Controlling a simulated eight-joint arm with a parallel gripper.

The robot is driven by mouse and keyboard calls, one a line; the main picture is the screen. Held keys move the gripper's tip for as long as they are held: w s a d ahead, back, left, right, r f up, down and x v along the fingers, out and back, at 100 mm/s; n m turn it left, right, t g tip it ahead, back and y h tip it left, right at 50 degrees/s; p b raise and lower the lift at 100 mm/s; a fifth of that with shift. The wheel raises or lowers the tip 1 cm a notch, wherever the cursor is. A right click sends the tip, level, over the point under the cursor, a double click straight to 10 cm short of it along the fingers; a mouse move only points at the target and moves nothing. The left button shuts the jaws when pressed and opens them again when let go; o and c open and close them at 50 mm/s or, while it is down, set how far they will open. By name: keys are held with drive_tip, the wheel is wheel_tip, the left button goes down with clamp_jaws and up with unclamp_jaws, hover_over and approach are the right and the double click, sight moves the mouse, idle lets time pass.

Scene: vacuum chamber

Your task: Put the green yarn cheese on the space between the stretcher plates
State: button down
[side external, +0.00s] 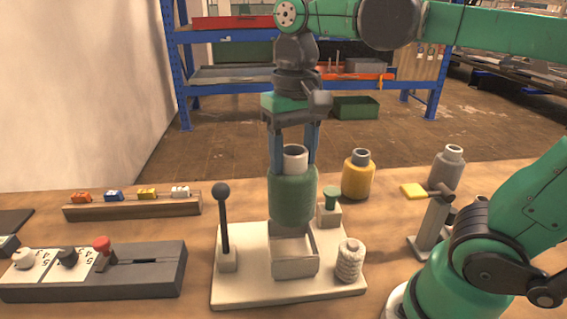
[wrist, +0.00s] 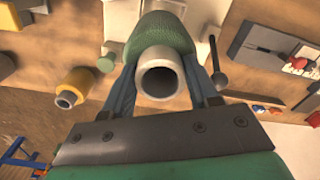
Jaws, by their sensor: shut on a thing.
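The green yarn cheese (side external: 292,200), a green wound package on a pale hollow tube, stands upright at the middle of the side view. My gripper (side external: 294,160) comes down from above and is shut on it, one finger on each side. The wrist view shows the green yarn cheese (wrist: 165,30) between the fingers, its tube mouth facing the camera. Directly below it is a cream box-like holder (side external: 294,262) with upright plates on a cream base (side external: 240,290). The cheese's lower end is at the holder's top; I cannot tell whether it touches or sits between plates.
A black-knobbed lever (side external: 222,215) rises left of the holder. A white ribbed spool (side external: 349,262) and a small green-topped post (side external: 331,200) stand at its right. A yellow cheese (side external: 358,176) and a grey one (side external: 447,168) stand behind. A control box (side external: 150,270) lies left.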

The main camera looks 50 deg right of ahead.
sight(293, 206)
wheel_tip(293, 206, down, 9)
drive_tip(key=shift+f, duration=0.15)
idle(0.4)
drive_tip(key=shift+f, duration=0.1)
drive_tip(key=shift+c, duration=1.1)
unclamp_jaws()
wheel_tip(293, 206, up, 12)
